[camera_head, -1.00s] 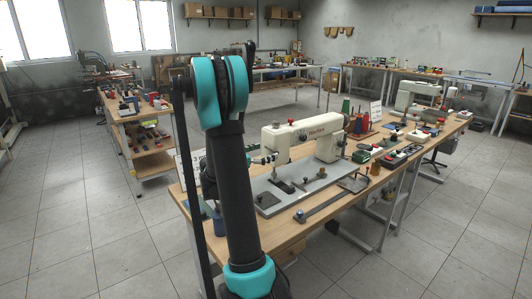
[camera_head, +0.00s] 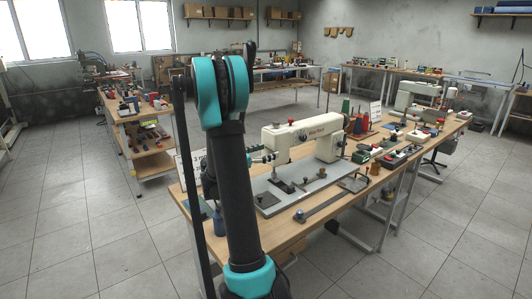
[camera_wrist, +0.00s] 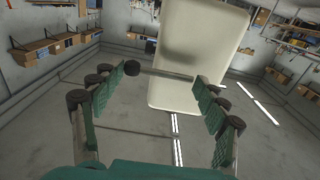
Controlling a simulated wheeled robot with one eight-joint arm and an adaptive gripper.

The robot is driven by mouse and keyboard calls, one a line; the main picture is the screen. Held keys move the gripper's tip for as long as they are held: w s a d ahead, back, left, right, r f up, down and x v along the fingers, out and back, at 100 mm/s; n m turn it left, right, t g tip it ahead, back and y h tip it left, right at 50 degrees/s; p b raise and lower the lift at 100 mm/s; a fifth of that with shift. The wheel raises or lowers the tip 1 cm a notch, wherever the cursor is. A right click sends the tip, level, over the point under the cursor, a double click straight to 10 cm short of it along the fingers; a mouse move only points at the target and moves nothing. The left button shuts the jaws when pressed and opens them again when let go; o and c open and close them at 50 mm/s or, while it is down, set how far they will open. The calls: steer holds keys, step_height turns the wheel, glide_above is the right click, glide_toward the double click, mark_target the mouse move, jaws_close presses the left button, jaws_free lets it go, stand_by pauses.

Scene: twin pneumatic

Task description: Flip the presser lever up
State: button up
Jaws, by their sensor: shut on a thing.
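The cream sewing machine (camera_head: 327,144) stands on a grey plate on the workbench. Its cream head (camera_wrist: 200,55) fills the upper middle of the wrist view. The presser lever, a thin dark rod with a round black knob (camera_wrist: 132,68), lies crosswise between my fingers in front of the head. My gripper (camera_wrist: 165,95) has its two green-padded fingers on either side of the lever, the knob by the left finger and the rod's other end by the right. It is shut on the lever. In the head view my gripper (camera_head: 262,154) is beside the machine's left end, partly behind my arm.
The grey plate (camera_head: 315,185) carries small knobs and fittings. Thread spools (camera_head: 358,123), small boxes and a second machine (camera_head: 415,95) stand farther right on the bench. A blue bottle (camera_head: 219,220) stands at the bench's near left edge.

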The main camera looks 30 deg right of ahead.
mark_target(270, 140)
steer(key=shift+w+r, duration=0.1)
steer(key=shift+w, duration=0.2)
steer(key=n, duration=0.2)
steer(key=r+n, duration=0.1)
steer(key=n, duration=0.3)
steer(key=shift+w+r, duration=0.3)
steer(key=shift+r, duration=0.1)
steer(key=shift+w+r+n, duration=0.2)
steer(key=shift+n, duration=0.85)
steer(key=shift+w+r+n, duration=0.15)
steer(key=shift+w+n, duration=0.1)
steer(key=shift+n, duration=0.75)
steer(key=shift+w+r+n, duration=0.2)
steer(key=shift+n, duration=0.85)
steer(key=o, duration=1.6)
steer(key=shift+o, duration=0.2)
steer(key=s+a, duration=0.1)
steer(key=a, duration=1.1)
